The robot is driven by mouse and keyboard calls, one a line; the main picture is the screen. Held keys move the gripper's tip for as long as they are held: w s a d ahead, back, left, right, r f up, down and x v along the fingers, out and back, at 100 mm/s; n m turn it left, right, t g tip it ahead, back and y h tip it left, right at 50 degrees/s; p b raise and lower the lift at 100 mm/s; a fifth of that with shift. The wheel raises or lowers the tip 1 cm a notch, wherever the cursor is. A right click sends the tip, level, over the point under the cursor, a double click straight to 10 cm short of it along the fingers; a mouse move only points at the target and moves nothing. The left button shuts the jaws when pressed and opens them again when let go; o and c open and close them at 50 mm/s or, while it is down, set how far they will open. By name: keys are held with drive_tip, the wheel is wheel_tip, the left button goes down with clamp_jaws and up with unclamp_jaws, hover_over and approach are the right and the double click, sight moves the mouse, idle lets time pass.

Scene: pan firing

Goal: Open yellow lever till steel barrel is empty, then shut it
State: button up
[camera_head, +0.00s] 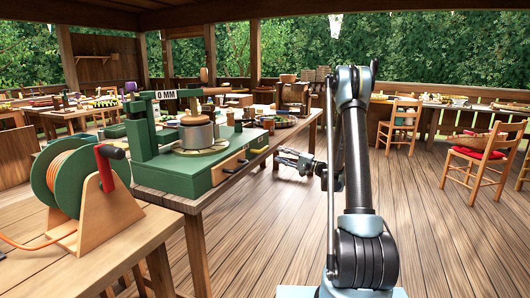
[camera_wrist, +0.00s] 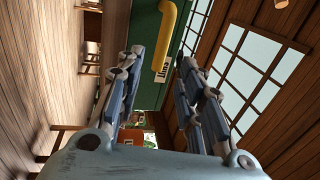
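The steel barrel (camera_head: 197,134) stands upright on the green machine (camera_head: 165,168) in the head view; its inside is hidden. In the wrist view a bent yellow bar (camera_wrist: 170,38), which looks like this lever, stands against a green panel beside a small white label (camera_wrist: 163,68), too small to read surely. My gripper (camera_head: 283,158) is to the right of the machine, pointing toward its front side. In the wrist view my gripper (camera_wrist: 161,58) has its fingers apart, nothing between them, and the bar beyond the tips.
A hose reel (camera_head: 75,182) with a red handle stands on the near left table. More tables and chairs (camera_head: 402,125) stand behind.

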sight(265, 149)
drive_tip(key=x, duration=0.9)
drive_tip(key=shift+w+a, duration=0.15)
drive_tip(key=shift+a, duration=0.15)
clamp_jaws()
